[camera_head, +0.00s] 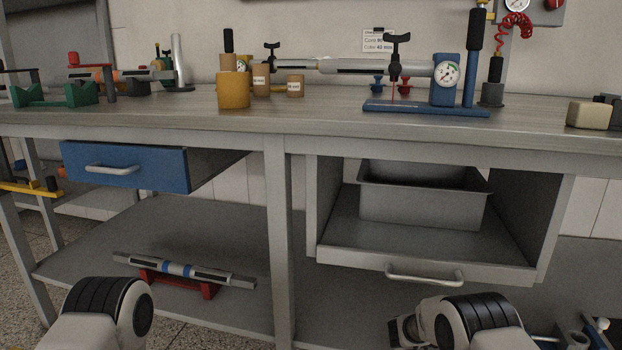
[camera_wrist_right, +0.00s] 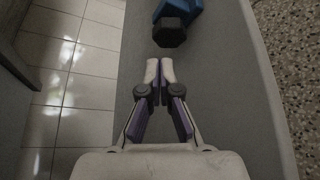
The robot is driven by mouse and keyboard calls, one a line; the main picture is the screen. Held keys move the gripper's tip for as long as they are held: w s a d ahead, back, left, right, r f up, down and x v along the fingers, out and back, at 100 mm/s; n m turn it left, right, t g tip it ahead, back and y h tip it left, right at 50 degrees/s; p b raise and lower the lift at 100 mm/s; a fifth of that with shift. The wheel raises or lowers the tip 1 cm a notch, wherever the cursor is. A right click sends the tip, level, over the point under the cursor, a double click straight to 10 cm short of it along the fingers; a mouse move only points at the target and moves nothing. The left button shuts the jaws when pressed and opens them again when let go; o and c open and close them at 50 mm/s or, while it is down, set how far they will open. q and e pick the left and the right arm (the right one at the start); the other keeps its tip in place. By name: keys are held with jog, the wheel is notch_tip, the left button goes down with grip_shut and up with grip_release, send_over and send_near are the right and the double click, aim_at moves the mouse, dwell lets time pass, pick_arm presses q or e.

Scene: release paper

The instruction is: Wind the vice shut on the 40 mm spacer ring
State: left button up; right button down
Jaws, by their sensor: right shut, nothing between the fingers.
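I cannot clearly identify the vice. My right gripper (camera_wrist_right: 160,68) is shut and empty in the wrist view, below a black hexagonal end (camera_wrist_right: 170,33) of a blue object. My left gripper is out of view.
The bench top (camera_head: 330,115) has free room along its front. A blue drawer (camera_head: 125,165) stands open at left. A grey drawer (camera_head: 425,255) holding a metal bin (camera_head: 420,210) is pulled out at right. A grey bar on a red cradle (camera_head: 180,283) lies on the lower shelf.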

jog(key=shift+d+r, duration=0.15)
jog(key=d+p, duration=0.1)
jog(key=d, duration=0.1)
jog(key=s+d+p, duration=0.1)
jog(key=d, duration=0.2)
jog(key=shift+s+d, duration=0.15)
jog(key=shift+d, duration=0.1)
jog(key=shift+s+d, duration=0.1)
jog(key=shift+d, duration=0.35)
jog(key=shift+f, duration=0.2)
jog(key=shift+s+f, duration=0.2)
jog(key=shift+s+a+f, duration=0.1)
jog(key=shift+s+f, duration=0.1)
jog(key=shift+f, duration=0.15)
jog(key=shift+s+f+b, duration=0.2)
jog(key=shift+f+b, duration=0.2)
jog(key=shift+f, duration=0.2)
